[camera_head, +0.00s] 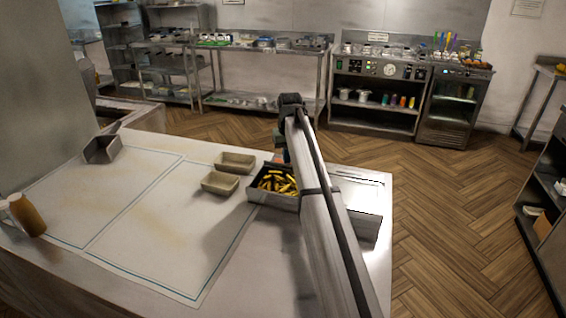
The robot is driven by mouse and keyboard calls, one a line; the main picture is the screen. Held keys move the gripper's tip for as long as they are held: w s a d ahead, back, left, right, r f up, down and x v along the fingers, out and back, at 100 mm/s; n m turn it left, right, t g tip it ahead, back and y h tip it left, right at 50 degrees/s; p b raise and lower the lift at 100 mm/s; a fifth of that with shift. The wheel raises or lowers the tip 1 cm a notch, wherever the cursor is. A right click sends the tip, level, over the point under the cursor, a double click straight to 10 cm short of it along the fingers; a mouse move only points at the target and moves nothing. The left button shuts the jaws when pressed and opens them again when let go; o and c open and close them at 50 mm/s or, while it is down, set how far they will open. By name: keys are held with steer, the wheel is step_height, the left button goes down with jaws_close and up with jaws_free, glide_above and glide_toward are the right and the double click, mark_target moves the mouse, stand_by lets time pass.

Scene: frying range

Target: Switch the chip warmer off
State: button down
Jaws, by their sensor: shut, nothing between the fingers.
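The chip warmer stands at the right end of the pale counter, partly covered by my arm. Its dark tray (262,198) holds several yellow chips, and a bright metal part (362,190) shows to the right of the arm. My arm crosses over the warmer, with its far joint beyond the tray. My gripper (281,150) hangs there behind the tray, small, dark and mostly hidden. It is shut and empty. I cannot tell if it touches the warmer. No switch on the warmer can be made out.
Two small tan boxes (220,182) sit left of the chips. A metal scoop or holder (102,149) and a brown-and-white cup (27,215) are farther left. The counter's outlined middle is clear. Steel shelving (265,47) and a dark equipment counter (375,75) line the back wall.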

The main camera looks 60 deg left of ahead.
steer(key=shift+r, duration=0.1)
step_height(320, 180, up, 7)
stand_by(1.0)
stand_by(0.4)
